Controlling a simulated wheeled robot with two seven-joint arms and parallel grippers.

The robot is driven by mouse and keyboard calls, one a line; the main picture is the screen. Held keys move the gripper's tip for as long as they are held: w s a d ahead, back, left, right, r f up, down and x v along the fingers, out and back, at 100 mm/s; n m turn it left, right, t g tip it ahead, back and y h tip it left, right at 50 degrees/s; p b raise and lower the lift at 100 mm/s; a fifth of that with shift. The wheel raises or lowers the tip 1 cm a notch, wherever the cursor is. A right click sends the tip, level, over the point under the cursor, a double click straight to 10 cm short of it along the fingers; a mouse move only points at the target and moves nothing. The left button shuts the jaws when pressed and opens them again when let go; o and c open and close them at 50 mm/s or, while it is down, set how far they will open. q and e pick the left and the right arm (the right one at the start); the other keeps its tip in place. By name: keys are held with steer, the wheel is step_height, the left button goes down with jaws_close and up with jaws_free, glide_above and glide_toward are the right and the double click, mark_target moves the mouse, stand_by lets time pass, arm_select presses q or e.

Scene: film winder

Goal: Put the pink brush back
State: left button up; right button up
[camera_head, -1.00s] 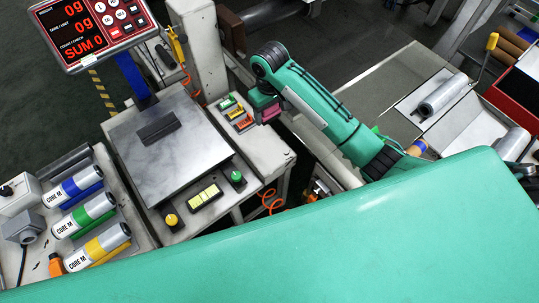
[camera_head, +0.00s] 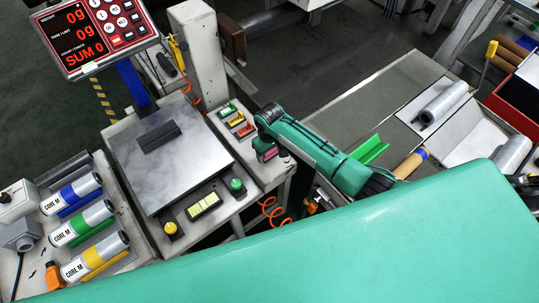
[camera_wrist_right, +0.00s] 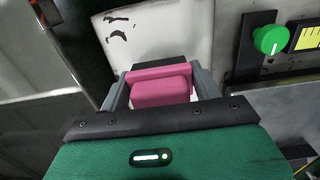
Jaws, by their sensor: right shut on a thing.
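The pink brush (camera_wrist_right: 161,90) is between the two grey fingers of my right gripper (camera_wrist_right: 160,76) in the right wrist view, and the gripper is shut on it. Only its pink block and a pink bar across it show; bristles are not visible. In the head view the brush is a small pink patch (camera_head: 269,154) under the end of my right arm, beside the front right edge of the white scale stand (camera_head: 262,172). I cannot tell whether it touches the stand. My left gripper is not in view.
A metal weighing plate (camera_head: 165,175) and a red display (camera_head: 98,32) stand to the left. Button blocks (camera_head: 236,122) sit on the stand near my right gripper. A green tray (camera_head: 371,150) and a wooden roll (camera_head: 411,163) lie to the right. Core rolls (camera_head: 82,222) lie at left.

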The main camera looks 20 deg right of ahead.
steer(key=shift+f, duration=1.25)
steer(key=shift+f, duration=0.15)
steer(key=o, duration=1)
steer(key=shift+c, duration=0.2)
